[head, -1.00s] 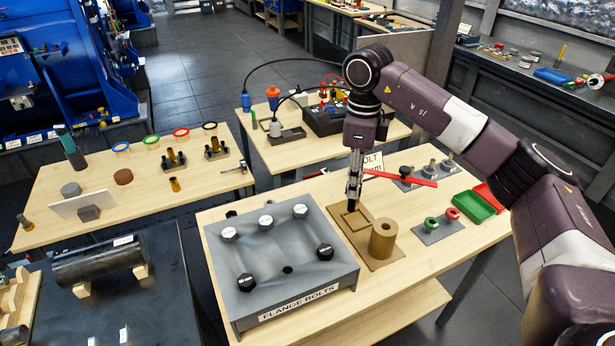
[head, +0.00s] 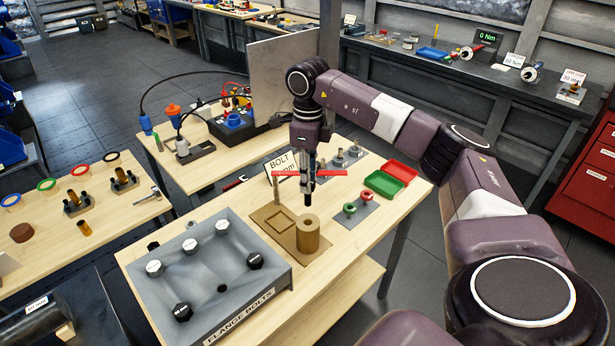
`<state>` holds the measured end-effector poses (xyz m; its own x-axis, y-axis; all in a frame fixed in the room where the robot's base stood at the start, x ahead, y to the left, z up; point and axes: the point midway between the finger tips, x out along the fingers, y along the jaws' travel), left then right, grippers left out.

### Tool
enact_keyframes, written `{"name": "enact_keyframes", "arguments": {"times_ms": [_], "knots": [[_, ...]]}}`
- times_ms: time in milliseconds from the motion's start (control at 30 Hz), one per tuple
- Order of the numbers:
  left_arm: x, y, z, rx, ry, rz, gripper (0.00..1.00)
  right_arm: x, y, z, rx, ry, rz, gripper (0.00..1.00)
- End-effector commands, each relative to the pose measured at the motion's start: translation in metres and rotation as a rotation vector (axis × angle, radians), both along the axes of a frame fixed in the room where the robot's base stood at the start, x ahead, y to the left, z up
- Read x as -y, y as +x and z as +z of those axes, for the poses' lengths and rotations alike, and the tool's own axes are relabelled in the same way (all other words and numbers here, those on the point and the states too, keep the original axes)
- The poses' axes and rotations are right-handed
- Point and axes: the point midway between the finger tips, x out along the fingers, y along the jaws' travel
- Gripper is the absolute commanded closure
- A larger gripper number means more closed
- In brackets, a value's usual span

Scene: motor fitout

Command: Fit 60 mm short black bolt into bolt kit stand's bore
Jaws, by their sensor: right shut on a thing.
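My right gripper (head: 308,184) points straight down and is shut on a dark, narrow piece, which I take to be the short black bolt (head: 308,199). The gripper hides most of it. The bolt stands about upright, with its lower end close above the brown cylinder (head: 308,238) of the bolt kit stand. The cylinder has a round bore (head: 308,220) in its top. I cannot tell whether the bolt's tip touches the rim. My left gripper is out of view.
A grey flange bolts block (head: 208,268) with white and black bolt heads stands left of the stand. A red bar (head: 330,173) crosses the picture at the gripper. Green (head: 384,185) and red (head: 400,170) trays and a plate with ring-topped parts (head: 356,211) lie to the right.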

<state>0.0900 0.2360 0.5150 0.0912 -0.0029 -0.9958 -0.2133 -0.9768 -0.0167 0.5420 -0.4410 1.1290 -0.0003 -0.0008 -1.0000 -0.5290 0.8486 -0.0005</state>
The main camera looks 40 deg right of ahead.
Motion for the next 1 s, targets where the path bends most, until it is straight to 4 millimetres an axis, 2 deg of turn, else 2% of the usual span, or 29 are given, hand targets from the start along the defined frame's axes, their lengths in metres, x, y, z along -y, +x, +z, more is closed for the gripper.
{"name": "enact_keyframes", "arguments": {"times_ms": [533, 700, 1000], "knots": [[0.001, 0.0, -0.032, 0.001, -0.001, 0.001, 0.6, 0.0, 0.0, -0.05, 0.0, 0.0, 0.0, 1.0], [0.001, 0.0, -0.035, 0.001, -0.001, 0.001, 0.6, 0.0, 0.0, -0.056, 0.0, 0.0, 0.0, 1.0], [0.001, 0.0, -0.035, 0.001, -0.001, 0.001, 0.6, 0.0, 0.0, -0.056, 0.0, 0.0, 0.001, 1.0]]}}
